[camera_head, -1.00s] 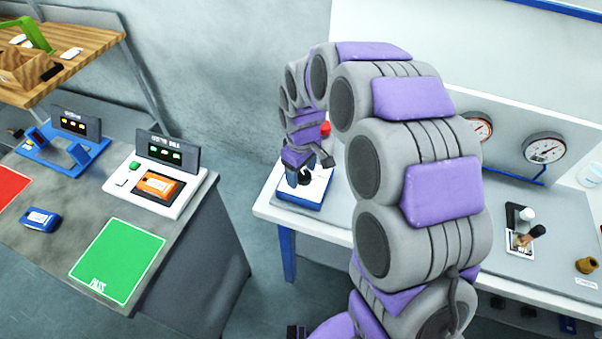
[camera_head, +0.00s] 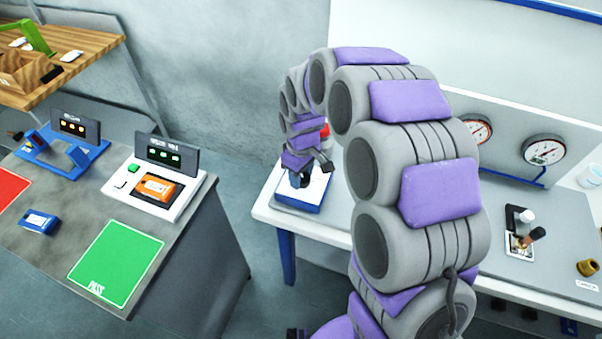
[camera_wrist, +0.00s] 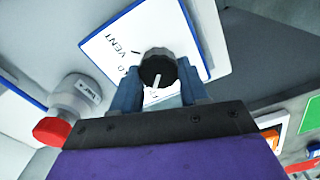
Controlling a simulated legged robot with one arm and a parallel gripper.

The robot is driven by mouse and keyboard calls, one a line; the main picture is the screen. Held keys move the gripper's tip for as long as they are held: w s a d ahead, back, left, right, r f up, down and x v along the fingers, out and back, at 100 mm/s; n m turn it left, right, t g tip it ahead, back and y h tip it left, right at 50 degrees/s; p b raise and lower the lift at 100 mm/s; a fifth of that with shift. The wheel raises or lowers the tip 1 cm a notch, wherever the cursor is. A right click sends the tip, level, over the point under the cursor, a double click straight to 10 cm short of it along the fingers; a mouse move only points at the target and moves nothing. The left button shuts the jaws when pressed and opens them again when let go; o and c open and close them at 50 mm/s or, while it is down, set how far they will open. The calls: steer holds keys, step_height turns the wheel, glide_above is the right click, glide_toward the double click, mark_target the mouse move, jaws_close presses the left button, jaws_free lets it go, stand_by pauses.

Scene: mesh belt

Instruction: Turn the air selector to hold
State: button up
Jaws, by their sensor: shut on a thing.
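The air selector is a dark round knob (camera_wrist: 157,70) with a white pointer line, on a white panel (camera_wrist: 118,38) with a blue edge. The word VENT shows on the panel in the wrist view; other lettering is partly hidden by my gripper. My gripper (camera_wrist: 160,92) has its two blue-grey fingers on either side of the knob and is shut on it. In the head view my gripper (camera_head: 303,178) is over the white and blue selector box (camera_head: 315,195) at the left end of the white bench, and the knob is mostly hidden there.
A grey fitting (camera_wrist: 80,97) with a red knob (camera_wrist: 50,131) stands close beside the panel. Two gauges, one of them this dial (camera_head: 543,150), are on the bench's back panel. The left table holds a green PASS mat (camera_head: 116,262) and an orange device (camera_head: 158,189).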

steer(key=shift+s+d+p, duration=0.1)
steer(key=shift+d+p, duration=0.05)
steer(key=shift+p, duration=0.15)
steer(key=m+p, duration=0.2)
steer(key=m, duration=0.2)
steer(key=shift+r+p, duration=0.1)
steer(key=shift+p, duration=0.25)
steer(key=shift+d+m+p, duration=0.1)
steer(key=shift+m+p, duration=1.1)
steer(key=shift+m, duration=1)
steer(key=shift+f, duration=0.2)
steer(key=o, duration=0.9)
steer(key=shift+s+r, duration=0.1)
steer(key=shift+r, duration=0.05)
steer(key=shift+o, duration=0.8)
